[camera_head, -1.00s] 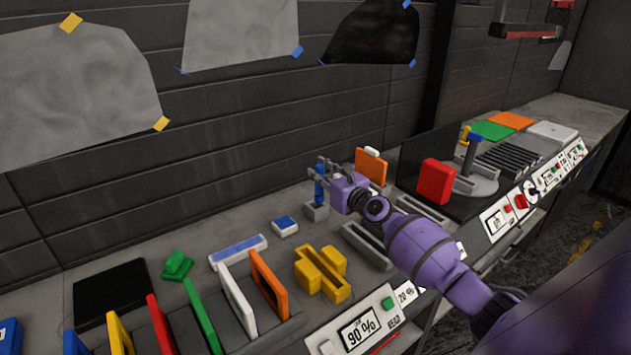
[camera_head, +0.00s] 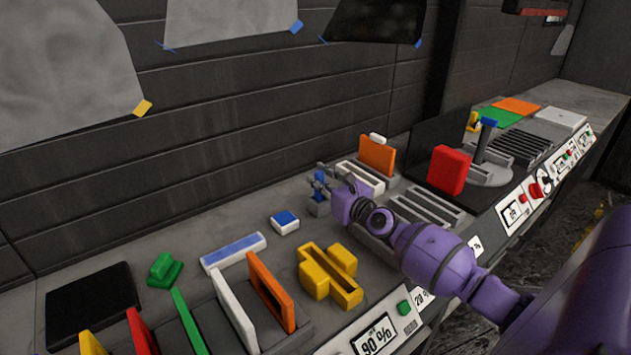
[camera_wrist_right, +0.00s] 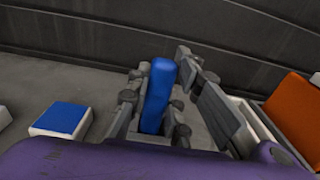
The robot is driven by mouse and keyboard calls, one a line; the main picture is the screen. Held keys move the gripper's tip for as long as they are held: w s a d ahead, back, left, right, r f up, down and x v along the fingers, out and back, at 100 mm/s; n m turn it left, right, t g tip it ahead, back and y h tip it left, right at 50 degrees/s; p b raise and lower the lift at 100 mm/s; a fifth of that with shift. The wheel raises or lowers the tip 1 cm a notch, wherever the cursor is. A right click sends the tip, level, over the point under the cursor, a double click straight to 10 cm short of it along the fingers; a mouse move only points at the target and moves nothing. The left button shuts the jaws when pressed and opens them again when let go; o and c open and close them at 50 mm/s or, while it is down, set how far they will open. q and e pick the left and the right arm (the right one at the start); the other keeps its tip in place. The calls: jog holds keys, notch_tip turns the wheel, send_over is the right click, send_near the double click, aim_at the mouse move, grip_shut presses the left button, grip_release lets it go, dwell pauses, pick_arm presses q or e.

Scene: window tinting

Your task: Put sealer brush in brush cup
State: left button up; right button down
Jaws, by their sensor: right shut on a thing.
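The sealer brush, seen as a blue upright handle (camera_head: 319,190), is between the fingers of my right gripper (camera_head: 324,182). In the right wrist view the blue handle (camera_wrist_right: 157,95) stands nearly upright between the grey fingers (camera_wrist_right: 155,115), which are shut on it. A small grey block-like cup (camera_head: 318,208), apparently the brush cup, is directly under the handle. The brush's lower end is hidden, so I cannot tell how deep it sits in the cup. My left gripper is not in view.
A blue-topped white block (camera_head: 285,221) lies left of the cup. An orange panel (camera_head: 377,155) and white slotted holder (camera_head: 362,178) stand to its right. A yellow holder (camera_head: 330,275) is in front. Bare bench surrounds the cup's left side.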

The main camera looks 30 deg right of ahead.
jog(key=shift+w+d+f, duration=0.15)
jog(key=shift+w, duration=0.05)
jog(key=c, duration=1.9)
grip_release()
jog(key=shift+c, duration=0.2)
jog(key=o, duration=0.4)
jog(key=shift+c, duration=0.2)
jog(key=shift+s+r, duration=0.1)
jog(key=shift+r, duration=0.25)
jog(key=s, duration=1.1)
jog(key=shift+s+d, duration=0.4)
jog(key=shift+d, duration=0.05)
